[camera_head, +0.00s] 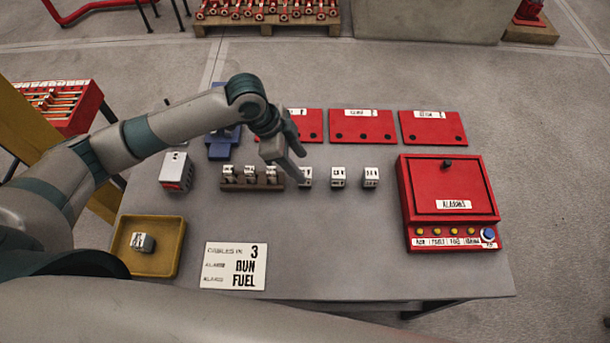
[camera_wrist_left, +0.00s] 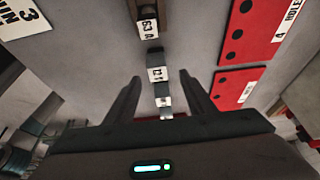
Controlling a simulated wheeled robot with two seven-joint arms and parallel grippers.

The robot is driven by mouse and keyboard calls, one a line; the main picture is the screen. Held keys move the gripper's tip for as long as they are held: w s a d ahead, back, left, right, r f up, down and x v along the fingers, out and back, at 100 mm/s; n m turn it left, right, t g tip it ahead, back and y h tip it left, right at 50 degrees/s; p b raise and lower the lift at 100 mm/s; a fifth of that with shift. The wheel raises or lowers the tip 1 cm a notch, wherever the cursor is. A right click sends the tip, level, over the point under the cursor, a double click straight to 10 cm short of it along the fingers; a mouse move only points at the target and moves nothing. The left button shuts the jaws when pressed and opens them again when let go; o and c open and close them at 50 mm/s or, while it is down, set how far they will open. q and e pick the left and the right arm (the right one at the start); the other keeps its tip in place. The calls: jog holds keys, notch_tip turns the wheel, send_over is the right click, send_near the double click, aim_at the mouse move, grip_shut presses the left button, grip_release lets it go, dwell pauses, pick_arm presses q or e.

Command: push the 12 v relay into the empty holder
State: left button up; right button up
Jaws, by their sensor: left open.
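My left gripper (camera_head: 290,150) is over the back middle of the table, open, pointing down near the first loose cube right of the brown rack. In the left wrist view its two fingers (camera_wrist_left: 160,82) stand apart. A white-topped cube (camera_wrist_left: 156,74) shows between the fingertips; its small label looks like 12 V, but I cannot be sure. It matches the loose cube (camera_head: 305,177) in the head view, partly beside the fingers. I see no gripper contact with it. I cannot pick out the empty holder. My right gripper is not in view.
The brown rack (camera_head: 252,187) holds several white-topped blocks. Two more loose cubes (camera_head: 338,177) (camera_head: 371,177) stand to the right. A yellow tray (camera_head: 174,250) holds a cube (camera_head: 142,242). A red alarm box (camera_head: 450,180) stands right. A sign (camera_head: 234,266) lies in front. The table's front right is clear.

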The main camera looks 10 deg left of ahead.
aim_at(304, 172)
pick_arm(q)
jog(key=shift+s+d+f+p, duration=0.1)
jog(key=shift+d+f+p, duration=0.1)
jog(key=shift+f+p, duration=0.35)
jog(key=p+x, duration=0.1)
jog(key=x, duration=0.2)
jog(key=shift+s, duration=0.1)
jog(key=shift+d+f, duration=0.15)
jog(key=shift+f, duration=0.35)
jog(key=c, duration=1.2)
